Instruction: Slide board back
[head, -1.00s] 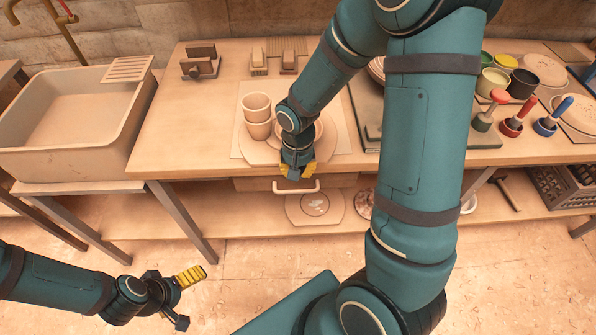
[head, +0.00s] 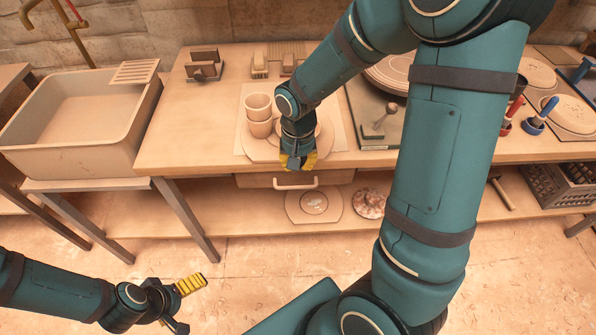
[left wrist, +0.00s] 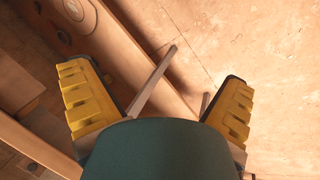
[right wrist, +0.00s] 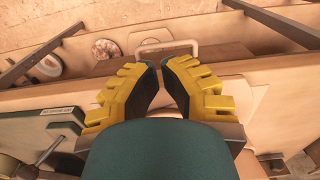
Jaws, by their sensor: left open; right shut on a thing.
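A round pale board (head: 258,151) lies near the table's front edge, on a pale rectangular sheet (head: 247,98). Two stacked cups (head: 259,109) stand on the board's left part. My right gripper (head: 297,162) is shut on the board's front rim; its fingers and arm hide part of the board. My left gripper (head: 190,304) is open and empty, low in front of the table at the left. The left wrist view shows its fingers (left wrist: 156,85) wide apart above the floor.
A sink (head: 75,115) stands to the left. Small blocks (head: 203,66) sit at the table's back. A green slab with a knobbed tool (head: 380,124) lies right of the sheet. Below are a drawer handle (head: 296,184) and a lower shelf (head: 250,213).

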